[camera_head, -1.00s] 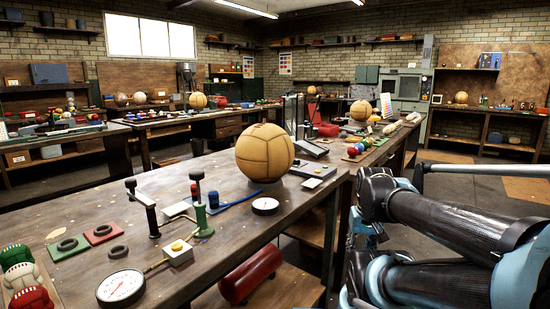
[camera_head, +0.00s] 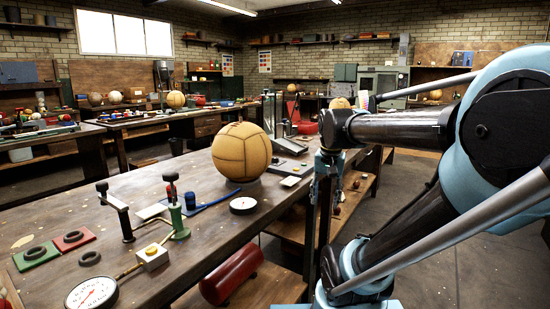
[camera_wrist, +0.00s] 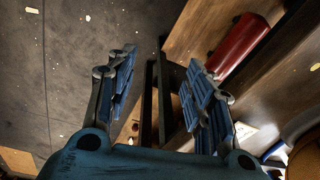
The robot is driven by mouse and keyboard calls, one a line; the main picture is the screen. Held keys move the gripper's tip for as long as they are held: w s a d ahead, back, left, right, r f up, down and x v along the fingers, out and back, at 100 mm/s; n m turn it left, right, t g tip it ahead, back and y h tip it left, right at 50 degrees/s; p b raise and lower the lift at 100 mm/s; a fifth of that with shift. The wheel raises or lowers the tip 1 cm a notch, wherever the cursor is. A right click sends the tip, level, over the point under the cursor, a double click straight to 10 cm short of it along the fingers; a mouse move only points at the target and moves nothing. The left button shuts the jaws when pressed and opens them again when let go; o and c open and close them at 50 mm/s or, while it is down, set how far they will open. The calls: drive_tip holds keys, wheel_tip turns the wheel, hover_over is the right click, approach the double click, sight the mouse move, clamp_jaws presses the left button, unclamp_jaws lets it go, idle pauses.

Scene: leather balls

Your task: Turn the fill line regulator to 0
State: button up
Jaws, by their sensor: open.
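A tan leather ball (camera_head: 241,152) and a small round white-faced gauge (camera_head: 243,205) sit on the bench. A red cylinder (camera_head: 230,274) lies on the lower shelf and also shows in the wrist view (camera_wrist: 236,44). Green and red pads (camera_head: 36,256) lie front left. Open floor is at right.

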drive_tip(key=w+a+r+m+g, duration=0.1)
drive_tip(key=w+a+r+m, duration=0.25)
drive_tip(key=w+r, duration=0.45)
drive_tip(key=w+a+r+m, duration=0.2)
drive_tip(key=w+r+m, duration=0.3)
drive_tip(key=w, duration=0.5)
drive_tip(key=m, duration=0.6)
approach(275, 160)
drive_tip(key=shift+g, duration=0.4)
drive_tip(key=f, duration=0.2)
drive_tip(key=w+f, duration=0.1)
drive_tip(key=f, duration=0.2)
drive_tip(key=w+f, duration=0.1)
drive_tip(key=f, duration=0.2)
drive_tip(key=shift+w, duration=0.2)
drive_tip(key=shift+c, duration=0.6)
drive_tip(key=c, duration=1)
